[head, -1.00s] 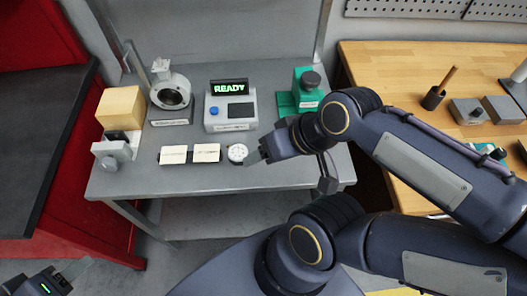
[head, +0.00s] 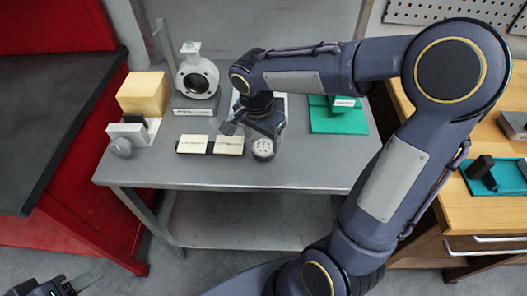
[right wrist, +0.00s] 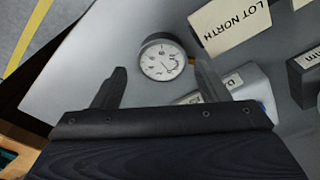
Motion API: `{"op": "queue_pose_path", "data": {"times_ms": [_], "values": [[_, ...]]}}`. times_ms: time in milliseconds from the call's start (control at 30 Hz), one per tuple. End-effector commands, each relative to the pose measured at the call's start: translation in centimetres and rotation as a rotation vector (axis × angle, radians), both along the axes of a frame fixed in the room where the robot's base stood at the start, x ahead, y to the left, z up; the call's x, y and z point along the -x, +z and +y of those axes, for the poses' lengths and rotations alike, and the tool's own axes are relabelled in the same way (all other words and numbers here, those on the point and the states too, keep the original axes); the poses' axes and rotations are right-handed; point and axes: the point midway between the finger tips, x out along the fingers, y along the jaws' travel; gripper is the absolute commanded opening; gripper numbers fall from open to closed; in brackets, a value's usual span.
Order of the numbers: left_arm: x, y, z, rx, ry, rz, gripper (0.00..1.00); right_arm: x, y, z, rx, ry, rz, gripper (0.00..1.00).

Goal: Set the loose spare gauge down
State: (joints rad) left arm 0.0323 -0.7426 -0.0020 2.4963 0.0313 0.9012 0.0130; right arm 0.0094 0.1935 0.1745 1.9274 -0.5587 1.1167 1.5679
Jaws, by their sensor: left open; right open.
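The gauge (head: 263,149) is a small round dial with a white face and dark rim. It lies face up on the grey table, just right of two label cards. My right gripper (head: 254,132) is open and empty just behind the gauge in the head view. In the right wrist view, the gauge (right wrist: 162,60) shows between and beyond the two spread fingertips (right wrist: 163,73), and I see no contact. My left gripper (head: 58,284) is open at the bottom left corner, away from the table.
The label cards (head: 193,144) lie close left of the gauge. A round-bored valve body (head: 198,77) and a yellow block (head: 143,92) stand at the back left. A green base (head: 338,120) is at the right. My right arm mostly hides the display box. The table front is clear.

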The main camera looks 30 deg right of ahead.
Motion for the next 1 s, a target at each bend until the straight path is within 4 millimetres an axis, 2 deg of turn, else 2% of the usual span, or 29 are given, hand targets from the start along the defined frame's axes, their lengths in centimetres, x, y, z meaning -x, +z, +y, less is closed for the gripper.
{"op": "queue_pose_path", "data": {"times_ms": [300,400,633,900,967,1000], "values": [[0.0,0.1,0.0,0.000,0.000,0.000,0.51,-0.6,-4.4,-0.8,0.000,0.002,0.004,0.68],[0.0,0.1,0.0,0.000,0.000,0.000,0.51,-0.7,-5.0,-0.9,-0.002,0.001,0.001,0.68],[0.0,0.1,0.0,0.000,0.000,0.000,0.51,-0.7,-5.1,-0.9,-0.001,0.001,0.000,0.68],[0.0,0.1,0.0,0.000,0.000,0.000,0.51,-0.7,-5.0,-0.9,-0.001,0.002,0.000,0.33],[0.0,0.1,0.0,0.000,0.000,0.000,0.51,-0.7,-5.0,-0.9,-0.002,0.002,-0.001,0.25],[0.0,0.1,0.0,0.000,0.000,0.000,0.51,-0.7,-5.0,-0.9,-0.002,0.002,-0.001,0.25]]}}
